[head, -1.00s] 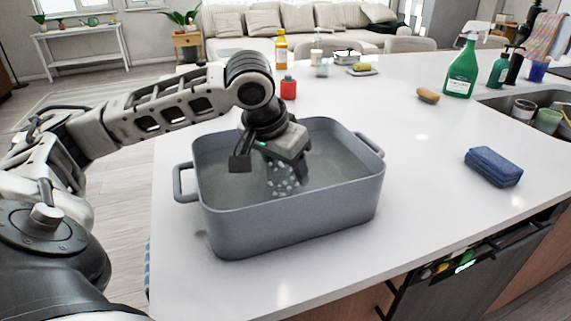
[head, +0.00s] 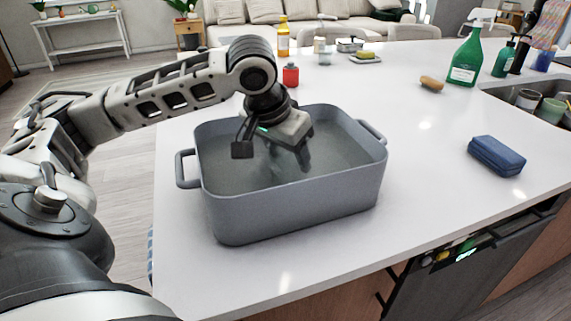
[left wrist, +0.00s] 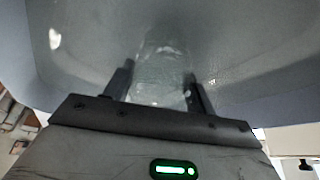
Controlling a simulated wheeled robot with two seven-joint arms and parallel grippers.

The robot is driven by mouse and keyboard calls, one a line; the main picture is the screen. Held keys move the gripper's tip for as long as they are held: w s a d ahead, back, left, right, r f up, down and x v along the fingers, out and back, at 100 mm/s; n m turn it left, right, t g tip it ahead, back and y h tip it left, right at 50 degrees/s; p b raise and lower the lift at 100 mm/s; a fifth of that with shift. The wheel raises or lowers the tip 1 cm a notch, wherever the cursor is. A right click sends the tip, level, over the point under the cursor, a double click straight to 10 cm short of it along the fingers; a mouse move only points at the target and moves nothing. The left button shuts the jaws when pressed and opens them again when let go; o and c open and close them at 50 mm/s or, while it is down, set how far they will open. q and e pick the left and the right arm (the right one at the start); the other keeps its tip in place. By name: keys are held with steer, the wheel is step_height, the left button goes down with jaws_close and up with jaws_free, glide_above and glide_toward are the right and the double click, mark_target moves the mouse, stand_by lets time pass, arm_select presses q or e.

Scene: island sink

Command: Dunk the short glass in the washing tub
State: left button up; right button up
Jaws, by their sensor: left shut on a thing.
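The washing tub (head: 300,202) is a grey rectangular basin with two side handles, standing on the white counter with greyish water in it. My left gripper (head: 290,158) reaches down inside the tub from above. In the left wrist view its two dark fingers (left wrist: 158,88) are shut on the clear short glass (left wrist: 160,70), one finger on each side. The glass is faint against the grey water and looks to be in it. My right gripper is not in view.
A blue pouch-like block (head: 497,155) lies right of the tub. A red-lidded jar (head: 290,75) and yellow bottle (head: 283,38) stand behind it. A brown sponge (head: 431,84), green spray bottle (head: 466,60) and sink with cups (head: 550,105) are at the right. The counter between is clear.

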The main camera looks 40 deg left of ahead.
arm_select(q)
steer(key=shift+r, duration=0.1)
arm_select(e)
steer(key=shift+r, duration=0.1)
